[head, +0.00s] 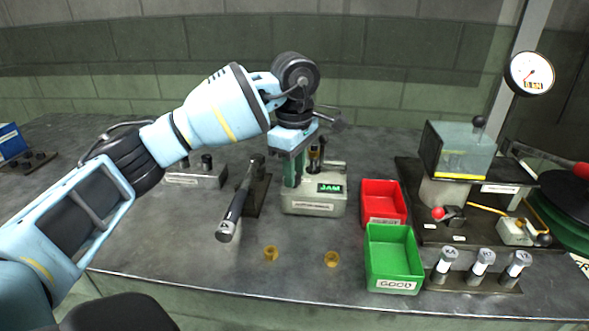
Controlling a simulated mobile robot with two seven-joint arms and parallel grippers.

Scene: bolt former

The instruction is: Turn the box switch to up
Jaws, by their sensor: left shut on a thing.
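A small pale box with a dark knob (517,232) sits at the right on a dark plate, with a yellow cable; it may be the box switch, but its position is too small to read. A grey-green machine (314,206) with a lit JAM display stands mid-table. My left gripper (290,158) points down at this machine's upper part, well left of the pale box. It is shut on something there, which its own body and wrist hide. My right gripper is not in view.
Two brass rings lie in front. Labelled cylinders (482,262) stand front right. A red-knobbed lever (447,215) stands behind them.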

